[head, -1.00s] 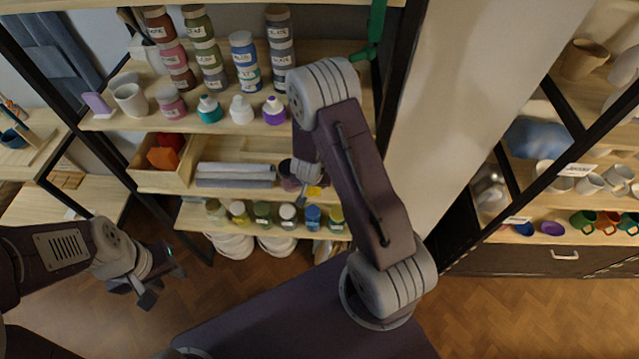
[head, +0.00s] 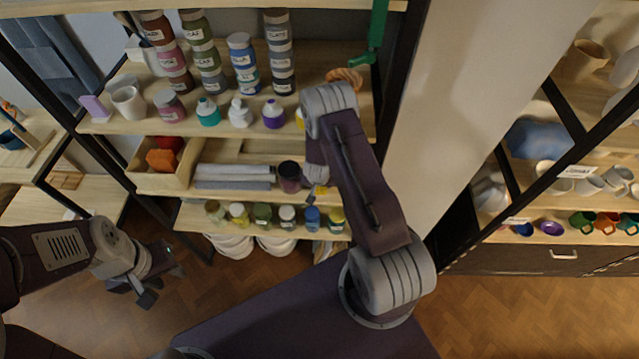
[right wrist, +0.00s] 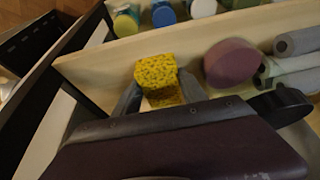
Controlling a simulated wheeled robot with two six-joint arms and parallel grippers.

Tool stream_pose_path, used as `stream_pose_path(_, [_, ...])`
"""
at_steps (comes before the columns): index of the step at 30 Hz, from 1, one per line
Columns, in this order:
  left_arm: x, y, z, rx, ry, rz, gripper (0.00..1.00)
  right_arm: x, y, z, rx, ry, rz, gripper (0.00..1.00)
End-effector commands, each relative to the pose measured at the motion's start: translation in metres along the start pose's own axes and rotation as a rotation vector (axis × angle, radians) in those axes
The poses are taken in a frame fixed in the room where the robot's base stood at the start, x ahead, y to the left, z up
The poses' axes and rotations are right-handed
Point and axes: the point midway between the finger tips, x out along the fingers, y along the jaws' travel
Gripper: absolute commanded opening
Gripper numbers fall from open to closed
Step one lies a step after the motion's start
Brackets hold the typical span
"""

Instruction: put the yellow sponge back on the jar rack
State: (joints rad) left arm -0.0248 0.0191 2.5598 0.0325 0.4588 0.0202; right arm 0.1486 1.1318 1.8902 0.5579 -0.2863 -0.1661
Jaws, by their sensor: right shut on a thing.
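The yellow sponge (right wrist: 157,72) is between the fingers of my right gripper (right wrist: 158,92) in the right wrist view, beside the shelf's raised wooden edge. In the head view only a small yellow part (head: 321,190) shows by my right gripper (head: 316,185), which is mostly hidden by its arm. The rack (head: 225,146) has several wooden shelves with jars; the gripper is at its middle shelf, right of a dark purple jar (head: 289,177). My left gripper (head: 163,282) is open and empty, low at the left, away from the rack.
Grey rolls (head: 235,176) lie left of the purple jar. Small paint jars (head: 263,214) line the shelf below. Bottles and stacked jars fill the shelf above. A dark rack post (head: 401,80) stands right of my right arm.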

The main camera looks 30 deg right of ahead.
Motion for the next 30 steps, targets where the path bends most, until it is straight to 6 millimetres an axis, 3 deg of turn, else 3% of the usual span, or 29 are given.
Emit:
stream_pose_path(3, [0.005, 0.000, 0.001, 0.000, 0.000, 0.000, 0.36, 0.005, 0.000, 0.002, 0.000, 0.000, 0.000, 0.11])
stream_pose_path(4, [0.004, 0.000, 0.001, 0.000, 0.000, 0.000, 0.36, 0.004, 0.000, 0.002, 0.000, 0.000, 0.000, 0.55])
stream_pose_path(6, [0.003, 0.000, 0.000, 0.000, 0.000, 0.000, 0.36, 0.003, 0.000, 0.001, 0.000, 0.000, 0.000, 0.71])
stream_pose_path(19, [0.000, 0.000, 0.000, 0.000, 0.000, 0.000, 0.36, -0.006, 0.000, -0.001, 0.000, 0.001, -0.001, 0.71])
stream_pose_path(30, [-0.004, 0.000, 0.000, 0.000, 0.000, 0.000, 0.36, -0.086, -0.001, -0.002, 0.001, 0.002, -0.002, 0.71])
